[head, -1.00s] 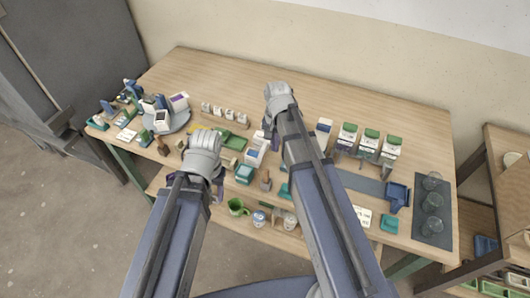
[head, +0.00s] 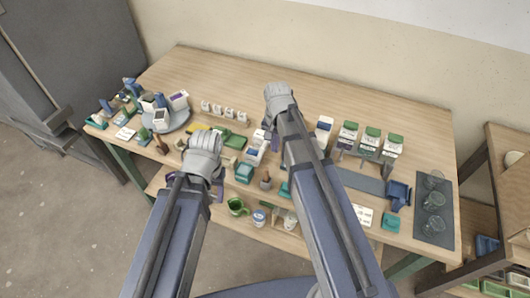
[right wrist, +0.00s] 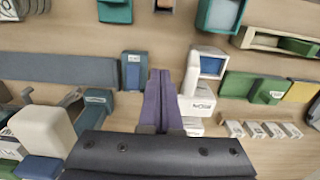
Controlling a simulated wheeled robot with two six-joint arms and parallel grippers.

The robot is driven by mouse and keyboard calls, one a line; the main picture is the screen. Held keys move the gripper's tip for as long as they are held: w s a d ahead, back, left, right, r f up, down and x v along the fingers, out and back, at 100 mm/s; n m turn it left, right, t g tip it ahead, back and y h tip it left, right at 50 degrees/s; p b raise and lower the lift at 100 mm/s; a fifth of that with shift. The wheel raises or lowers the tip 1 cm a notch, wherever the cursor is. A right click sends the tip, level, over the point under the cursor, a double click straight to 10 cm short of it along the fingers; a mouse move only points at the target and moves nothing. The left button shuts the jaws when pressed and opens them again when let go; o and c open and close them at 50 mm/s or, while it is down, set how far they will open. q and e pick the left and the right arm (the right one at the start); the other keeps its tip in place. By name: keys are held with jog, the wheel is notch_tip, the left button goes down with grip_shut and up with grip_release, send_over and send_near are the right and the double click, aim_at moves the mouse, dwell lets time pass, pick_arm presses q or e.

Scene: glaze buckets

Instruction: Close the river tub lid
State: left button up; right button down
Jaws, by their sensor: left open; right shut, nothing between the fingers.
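A white tub with a blue opening (right wrist: 212,66) stands just right of my right fingertips in the right wrist view. In the head view a white and blue tub (head: 254,151) sits beside my right gripper (head: 268,136), partly hidden by the arm. My right gripper, with purple fingers (right wrist: 160,76), is shut and empty, close to the tub's left side; contact is unclear. My left gripper (head: 218,186) is open near the table's front edge, its fingers mostly hidden by its wrist.
A dark blue block (right wrist: 134,70) stands left of my right fingers. Green trays (right wrist: 268,88) and a row of small white pieces (right wrist: 262,130) lie to the right. Green-topped cartons (head: 370,142) and a dark mat (head: 433,225) with glass jars occupy the table's right. The table's back is clear.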

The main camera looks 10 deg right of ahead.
jog(key=shift+w+a, duration=0.1)
jog(key=w+a, duration=0.3)
jog(key=a, duration=0.2)
jog(key=shift+w+a, duration=0.3)
jog(key=shift+w, duration=0.05)
dwell(1.2)
notch_tip(320, 180, up, 7)
jog(key=p, duration=0.7)
jog(key=shift+s+d, duration=0.3)
jog(key=shift+d, duration=0.15)
dwell(0.5)
jog(key=s+a+n, duration=0.2)
jog(key=s+n, duration=0.3)
jog(key=s, duration=0.4)
jog(key=s+a+n+h, duration=0.1)
jog(key=s+a+n, duration=0.2)
jog(key=s+n, duration=0.2)
jog(key=s, duration=0.3)
jog(key=shift+s+a+n, duration=0.3)
jog(key=shift+s, duration=0.05)
